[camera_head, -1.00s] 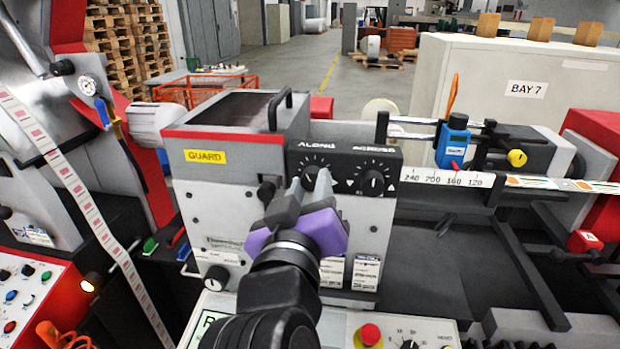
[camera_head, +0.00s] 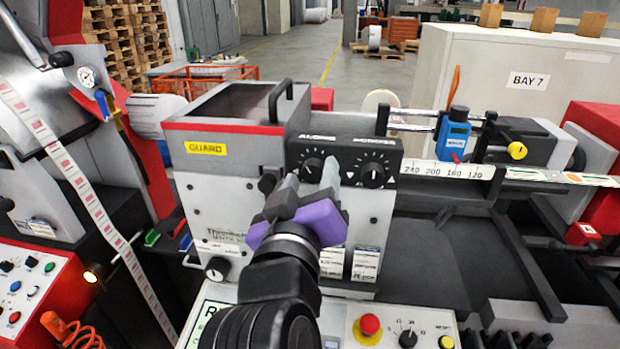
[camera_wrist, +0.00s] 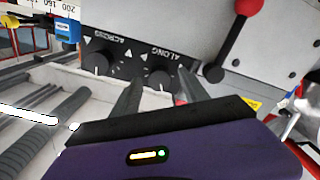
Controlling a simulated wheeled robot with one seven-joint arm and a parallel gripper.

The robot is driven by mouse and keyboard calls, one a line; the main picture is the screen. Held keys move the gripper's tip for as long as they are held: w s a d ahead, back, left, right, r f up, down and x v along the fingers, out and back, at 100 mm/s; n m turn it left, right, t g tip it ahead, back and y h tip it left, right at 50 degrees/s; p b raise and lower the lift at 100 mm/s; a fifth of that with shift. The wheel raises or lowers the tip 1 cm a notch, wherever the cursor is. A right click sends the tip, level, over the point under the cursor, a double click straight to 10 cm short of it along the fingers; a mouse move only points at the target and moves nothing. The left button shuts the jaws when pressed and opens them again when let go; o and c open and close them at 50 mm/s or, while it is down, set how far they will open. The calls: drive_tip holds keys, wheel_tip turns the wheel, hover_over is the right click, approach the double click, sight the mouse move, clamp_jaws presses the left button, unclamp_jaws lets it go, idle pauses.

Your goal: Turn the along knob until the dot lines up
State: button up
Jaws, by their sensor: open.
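The along knob (camera_head: 312,170) is a black round knob on the dark panel (camera_head: 345,148), left of the across knob (camera_head: 372,175). In the head view its lower part is partly hidden by my fingers. My gripper (camera_head: 311,177) is open, its two grey fingers pointing at the panel, one to each side of the along knob. In the wrist view the along knob (camera_wrist: 160,80) shows between the fingertips (camera_wrist: 160,88), with a gap beside it. I cannot tell how far the fingertips reach around it. The dot is too small to make out.
The across knob (camera_wrist: 97,63) sits close beside one finger in the wrist view. A red-balled lever (camera_wrist: 238,30) sticks out from the machine's front. Below are a red stop button (camera_head: 369,325) and a black selector knob (camera_head: 407,338).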

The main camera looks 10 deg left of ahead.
drive_tip(key=s+b, duration=0.2)
drive_tip(key=s, duration=0.5)
drive_tip(key=shift+s, duration=0.4)
drive_tip(key=shift+a, duration=0.1)
